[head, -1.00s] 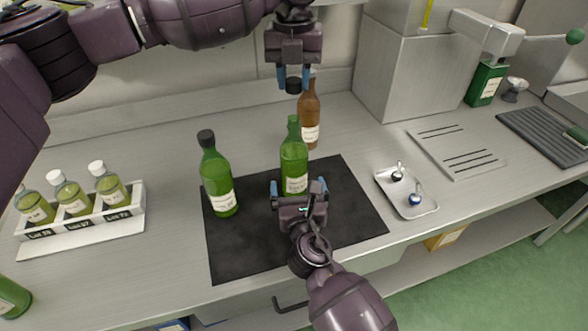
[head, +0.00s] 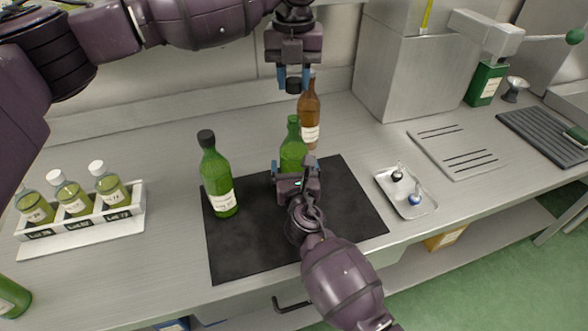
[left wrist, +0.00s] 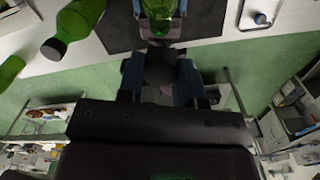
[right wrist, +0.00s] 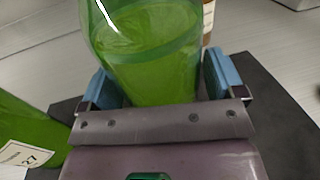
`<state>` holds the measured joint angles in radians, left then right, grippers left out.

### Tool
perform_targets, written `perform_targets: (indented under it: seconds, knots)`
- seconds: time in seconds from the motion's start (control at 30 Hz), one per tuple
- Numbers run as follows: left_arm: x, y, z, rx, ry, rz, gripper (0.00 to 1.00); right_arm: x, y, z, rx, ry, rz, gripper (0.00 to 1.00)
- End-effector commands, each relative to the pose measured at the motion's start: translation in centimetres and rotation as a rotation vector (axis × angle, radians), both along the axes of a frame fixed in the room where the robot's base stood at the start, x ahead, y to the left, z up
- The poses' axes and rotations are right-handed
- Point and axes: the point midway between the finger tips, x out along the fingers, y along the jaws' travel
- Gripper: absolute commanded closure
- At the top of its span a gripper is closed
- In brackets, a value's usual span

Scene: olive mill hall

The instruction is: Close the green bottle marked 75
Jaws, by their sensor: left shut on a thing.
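The open green bottle (head: 293,152) stands on the black mat (head: 245,252), its neck bare; its label is hidden, so I cannot read a number. My left gripper (head: 293,78) is shut on a black cap (head: 293,86), held above and behind the bottle neck in the head view. The cap also shows in the left wrist view (left wrist: 160,68). My right gripper (head: 297,173) is at the bottle's near side. In the right wrist view its open fingers stand on both sides of the bottle (right wrist: 155,70), with small gaps.
A capped green bottle (head: 217,180) stands to the left on the mat; its label seems to read 27. A brown bottle (head: 309,110) stands behind. A rack (head: 85,222) of small bottles is at left, a metal tray (head: 428,207) with two small stoppers at right.

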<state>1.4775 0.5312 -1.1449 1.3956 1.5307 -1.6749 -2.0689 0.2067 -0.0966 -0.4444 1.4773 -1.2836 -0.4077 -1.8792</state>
Motion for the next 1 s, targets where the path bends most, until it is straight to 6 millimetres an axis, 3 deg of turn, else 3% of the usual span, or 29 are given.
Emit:
perform_targets:
  seconds: [0.03, 0.37, 0.53, 0.9, 1.0]
  knots:
    - [0.0, 0.0, 0.0, 0.0, 0.0, 0.0, 0.89, 0.0, 0.0, 0.0, 0.0, 0.0, 0.0, 0.2]
    - [0.0, 0.0, 0.0, 0.0, 0.0, 0.0, 0.89, 0.0, 0.0, 0.0, 0.0, 0.0, 0.0, 0.7]
    - [0.0, 0.0, -0.5, 0.0, 0.002, 0.0, 0.89, 0.0, 0.0, 0.0, 0.0, 0.0, 0.0, 0.72]
    - [0.0, 0.0, -4.7, 0.0, 0.003, 0.0, 0.89, 0.0, 0.0, 0.0, 0.0, 0.0, 0.0, 0.72]
    - [0.0, 0.0, -5.0, 0.001, 0.0, 0.0, 0.89, 0.0, 0.0, 0.0, 0.0, 0.0, 0.0, 0.72]
